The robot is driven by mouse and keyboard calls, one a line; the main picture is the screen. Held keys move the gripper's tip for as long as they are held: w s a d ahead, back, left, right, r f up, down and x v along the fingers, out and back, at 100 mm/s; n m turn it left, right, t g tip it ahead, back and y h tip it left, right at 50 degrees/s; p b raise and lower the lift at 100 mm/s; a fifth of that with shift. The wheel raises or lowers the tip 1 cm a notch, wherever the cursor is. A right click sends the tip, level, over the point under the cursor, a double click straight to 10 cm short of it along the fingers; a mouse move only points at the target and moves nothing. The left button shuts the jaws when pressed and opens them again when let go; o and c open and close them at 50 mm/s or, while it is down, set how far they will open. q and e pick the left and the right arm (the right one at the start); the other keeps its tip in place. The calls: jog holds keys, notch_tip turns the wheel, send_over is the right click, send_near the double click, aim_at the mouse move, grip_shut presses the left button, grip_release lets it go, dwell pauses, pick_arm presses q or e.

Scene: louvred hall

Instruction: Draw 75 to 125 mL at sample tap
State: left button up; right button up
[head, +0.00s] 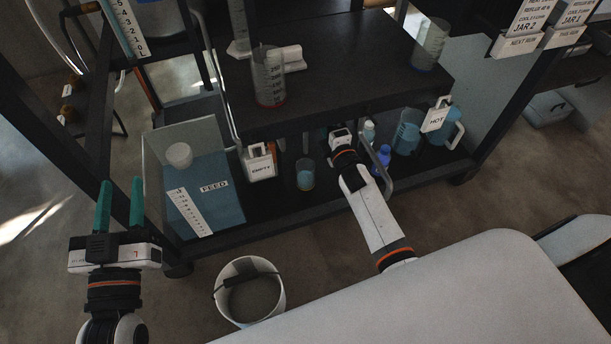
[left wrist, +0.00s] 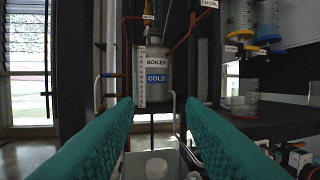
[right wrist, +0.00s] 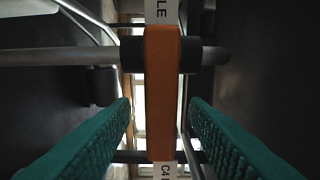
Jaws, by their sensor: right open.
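In the right wrist view an orange lever (right wrist: 162,90) hangs upright from a grey horizontal pipe. A white label ending in "LE" is above it and one starting "C4" below; I cannot tell for sure that it is the sample tap. My right gripper (right wrist: 160,105) is open, a finger on either side of the lever, gaps showing. In the head view its fingers are hidden under the table edge. My left gripper (head: 121,181) is open and empty, left of the cart. A graduated beaker (head: 268,82) stands on the table top, seemingly empty. A small beaker with teal liquid (head: 305,178) stands below.
A HOT tag (head: 436,116) hangs near blue-filled vessels. A bucket (head: 250,303) stands on the floor. The left wrist view shows a boiler marked COLD (left wrist: 156,65). The table middle is clear.

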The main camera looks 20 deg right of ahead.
pick_arm(q)
notch_tip(320, 180, down, 10)
jog(key=s+a+g+y+p, duration=0.2)
jog(key=g, duration=0.5)
jog(key=shift+s+a+p, duration=0.2)
jog(key=shift+s+p, duration=0.2)
pick_arm(e)
jog(key=s, duration=0.6)
jog(key=shift+s+a, duration=0.2)
jog(key=shift+s, duration=0.2)
jog(key=shift+s, duration=0.1)
pick_arm(q)
jog(key=s+a+f+g+y+p, duration=0.2)
jog(key=s+a+f+g, duration=0.1)
jog(key=s+f+g, duration=0.2)
jog(key=s+g, duration=0.1)
jog(key=s, duration=0.1)
jog(key=shift+s+f+n, duration=0.15)
jog(key=shift+s+n, duration=0.15)
jog(key=shift+s, duration=0.1)
pick_arm(e)
jog(key=s, duration=1.2)
jog(key=shift+a, duration=0.3)
